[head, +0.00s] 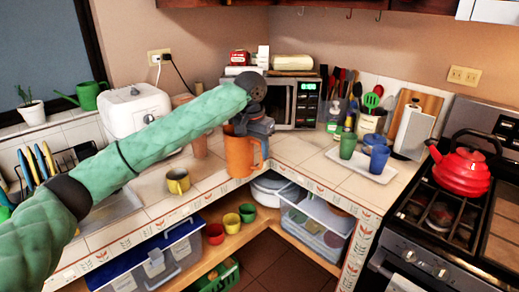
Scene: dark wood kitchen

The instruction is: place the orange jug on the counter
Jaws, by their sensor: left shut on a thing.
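The orange jug (240,157) is upright at the inner corner of the tiled counter (299,147), with its handle on the right. My left gripper (241,130) is at the jug's rim from above and is shut on it. The fingertips are partly hidden by the jug and the wrist. The jug's base is close to the counter's front edge; I cannot tell whether it touches the tiles. My right gripper is not in view.
A yellow mug (178,181) stands left of the jug. A white tray (378,175) with green and blue cups is to the right. A microwave (291,101) stands behind. A red kettle (461,170) is on the stove. Tiles between jug and tray are clear.

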